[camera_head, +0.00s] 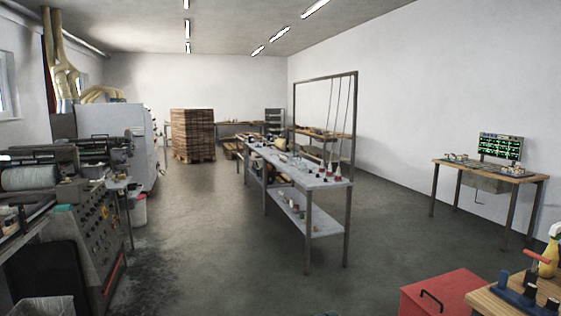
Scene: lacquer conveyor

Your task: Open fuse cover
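I cannot pick out a fuse cover for certain in the head view. A machine at the left has a grey control panel (97,232) with several knobs and buttons, too small to read. A red box (440,296) with a black handle on its top stands at the bottom right, cut off by the frame edge; its top looks closed. I cannot tell whether either one bears the fuse cover. My gripper is not in view.
A long metal workbench (325,180) with small items and a lower shelf stands mid-room. A desk (485,170) with a green-lit screen (500,147) stands right. A wooden table (490,303) is at bottom right, stacked pallets (192,135) at the back. The grey floor between is clear.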

